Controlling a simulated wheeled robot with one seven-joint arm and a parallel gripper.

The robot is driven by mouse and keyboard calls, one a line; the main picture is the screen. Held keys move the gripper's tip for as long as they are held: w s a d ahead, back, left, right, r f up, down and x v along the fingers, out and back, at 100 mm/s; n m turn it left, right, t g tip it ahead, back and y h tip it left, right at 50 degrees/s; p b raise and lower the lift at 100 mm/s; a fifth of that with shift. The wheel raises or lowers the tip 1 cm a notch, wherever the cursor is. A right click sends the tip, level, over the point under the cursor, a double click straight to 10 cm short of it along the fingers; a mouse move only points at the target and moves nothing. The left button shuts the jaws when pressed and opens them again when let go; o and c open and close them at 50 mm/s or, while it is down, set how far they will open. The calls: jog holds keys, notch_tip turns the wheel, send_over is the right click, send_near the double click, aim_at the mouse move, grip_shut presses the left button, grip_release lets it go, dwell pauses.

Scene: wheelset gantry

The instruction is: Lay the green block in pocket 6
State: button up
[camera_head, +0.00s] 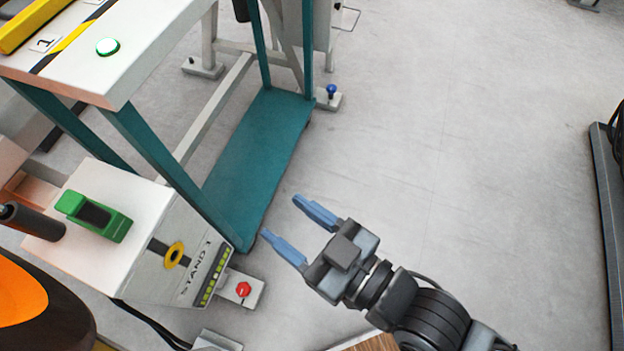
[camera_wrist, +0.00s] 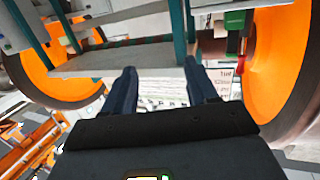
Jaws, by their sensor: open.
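My gripper (camera_head: 284,218) is open and empty, with its two blue fingers spread above the floor to the right of Stand 1. Its fingers also show in the wrist view (camera_wrist: 159,72), with nothing between them. A green piece with a dark middle (camera_head: 94,215) sits on top of the white Stand 1 (camera_head: 170,262), left of my gripper and apart from it. I cannot tell whether this is the green block. A green piece also shows at the upper right of the wrist view (camera_wrist: 237,19). No pocket marked 6 can be made out in either view.
A red button (camera_head: 243,289) is low beside Stand 1. Orange wheels (camera_wrist: 285,60) flank the wrist view.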

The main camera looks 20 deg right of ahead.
jog(key=s+d+r+m+h, duration=0.2)
jog(key=s+d+m+h, duration=0.1)
jog(key=s+d, duration=0.5)
jog(key=s+d+r+m+h, duration=0.2)
jog(key=s+d+h, duration=0.3)
jog(key=s+d, duration=0.4)
jog(key=shift+s+r+m, duration=0.15)
jog(key=shift+r+m, duration=0.2)
jog(key=shift+m, duration=0.05)
jog(key=shift+s+d+r, duration=0.15)
jog(key=shift+s+r, duration=0.1)
jog(key=shift+s, duration=0.05)
